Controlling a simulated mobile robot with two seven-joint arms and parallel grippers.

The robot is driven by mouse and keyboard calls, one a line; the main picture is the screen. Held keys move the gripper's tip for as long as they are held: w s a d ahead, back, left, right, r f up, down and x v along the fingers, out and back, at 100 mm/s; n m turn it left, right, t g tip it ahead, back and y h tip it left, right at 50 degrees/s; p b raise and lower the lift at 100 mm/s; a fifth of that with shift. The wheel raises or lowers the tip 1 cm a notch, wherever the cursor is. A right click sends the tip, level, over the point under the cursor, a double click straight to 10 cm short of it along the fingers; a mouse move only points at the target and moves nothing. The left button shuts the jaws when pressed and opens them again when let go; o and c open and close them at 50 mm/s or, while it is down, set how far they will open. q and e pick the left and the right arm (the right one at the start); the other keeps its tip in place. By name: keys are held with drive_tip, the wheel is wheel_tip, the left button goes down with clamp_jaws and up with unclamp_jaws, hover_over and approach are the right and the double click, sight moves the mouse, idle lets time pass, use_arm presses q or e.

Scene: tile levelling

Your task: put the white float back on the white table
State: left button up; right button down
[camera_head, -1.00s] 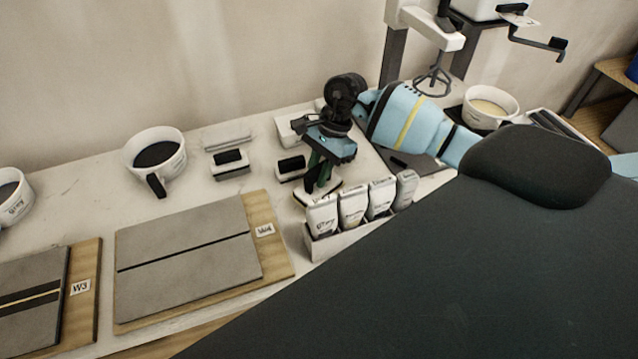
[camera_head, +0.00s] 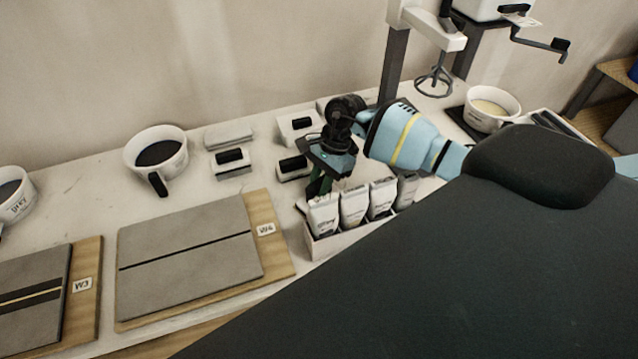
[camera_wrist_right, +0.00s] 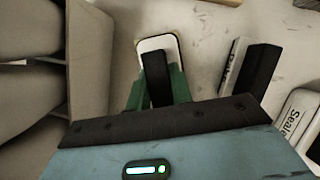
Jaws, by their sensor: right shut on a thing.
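My right gripper (camera_head: 318,186) is shut on the white float, just behind the bag holder on the white table (camera_head: 205,292). In the right wrist view my gripper's green fingers (camera_wrist_right: 156,92) lie on either side of the black handle. The white plate of the white float (camera_wrist_right: 158,43) shows beyond them. In the head view the float is mostly hidden by the gripper and bags. It is low over the table or on it; I cannot tell whether it touches. My left gripper is not in view.
A holder with several bags (camera_head: 355,205) stands close in front of the gripper. Black-handled blocks (camera_head: 231,162) stand behind and to the left. A tile board marked W4 (camera_head: 190,255) and a bucket (camera_head: 157,155) are further left. Bare table lies between bucket and board.

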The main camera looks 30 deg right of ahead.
drive_tip(key=c, duration=1.3)
unclamp_jaws()
drive_tip(key=shift+f, duration=0.1)
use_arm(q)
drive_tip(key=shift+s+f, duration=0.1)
use_arm(e)
drive_tip(key=shift+o, duration=0.2)
drive_tip(key=shift+r, duration=0.3)
drive_tip(key=shift+w+d+r, duration=0.1)
drive_tip(key=shift+d+r, duration=0.1)
drive_tip(key=shift+r, duration=0.1)
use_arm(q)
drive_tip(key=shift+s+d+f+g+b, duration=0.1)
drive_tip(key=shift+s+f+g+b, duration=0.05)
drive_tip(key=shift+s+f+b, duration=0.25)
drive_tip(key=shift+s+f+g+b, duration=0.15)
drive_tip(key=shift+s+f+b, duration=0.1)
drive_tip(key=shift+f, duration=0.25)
use_arm(e)
drive_tip(key=v, duration=1.1)
